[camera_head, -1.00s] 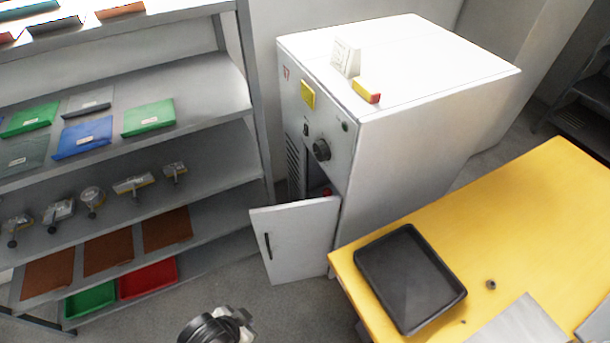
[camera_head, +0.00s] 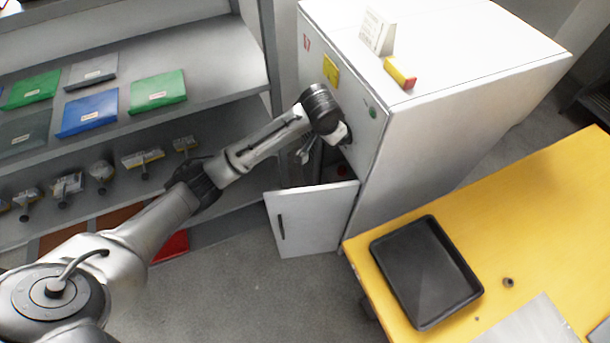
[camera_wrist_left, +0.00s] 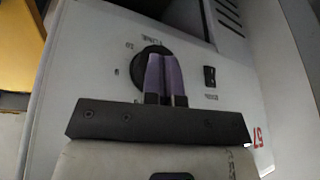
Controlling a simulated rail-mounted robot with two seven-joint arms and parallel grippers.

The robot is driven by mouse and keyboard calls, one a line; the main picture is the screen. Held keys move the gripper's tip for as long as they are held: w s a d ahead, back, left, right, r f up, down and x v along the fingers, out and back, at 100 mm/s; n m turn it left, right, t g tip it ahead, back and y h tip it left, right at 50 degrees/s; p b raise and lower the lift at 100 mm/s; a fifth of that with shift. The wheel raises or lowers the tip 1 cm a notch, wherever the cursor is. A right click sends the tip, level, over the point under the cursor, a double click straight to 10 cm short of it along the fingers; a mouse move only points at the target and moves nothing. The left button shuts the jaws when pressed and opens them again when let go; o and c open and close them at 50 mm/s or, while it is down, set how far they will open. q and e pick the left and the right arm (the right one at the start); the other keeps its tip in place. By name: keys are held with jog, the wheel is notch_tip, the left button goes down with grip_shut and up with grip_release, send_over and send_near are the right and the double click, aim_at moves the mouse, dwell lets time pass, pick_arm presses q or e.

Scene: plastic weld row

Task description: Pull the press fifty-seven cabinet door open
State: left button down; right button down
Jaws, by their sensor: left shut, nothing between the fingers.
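The press fifty-seven cabinet (camera_head: 450,110) is a tall white box with a red 57 on its front. Its lower door (camera_head: 318,222) stands swung outward, with a dark vertical handle (camera_head: 281,227) on its face. The dark opening shows behind it. My left arm reaches across to the cabinet front, above the door. In the left wrist view my left gripper (camera_wrist_left: 164,60) is shut and empty, its fingers in front of the black round knob (camera_wrist_left: 151,58). I cannot tell whether they touch it. The gripper is not at the door handle. My right gripper is not in view.
A grey shelf unit (camera_head: 225,80) with coloured folders and tools stands left. A yellow table (camera_head: 530,210) with a black tray (camera_head: 425,270) is at right, close to the door. A green light (camera_head: 372,112) shows on the cabinet front. Floor before the door is clear.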

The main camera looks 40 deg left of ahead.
pick_arm(q)
jog(key=s+a+f+n+g+h, duration=0.3)
jog(key=a+f+n+g+h, duration=0.15)
jog(key=a+n+g, duration=0.5)
jog(key=s+d+f+n+t+b, duration=0.2)
jog(key=s+d+f, duration=0.2)
jog(key=d+f, duration=0.3)
jog(key=shift+s+f+y+b, duration=0.35)
jog(key=shift+f, duration=0.75)
jog(key=shift+t, duration=0.25)
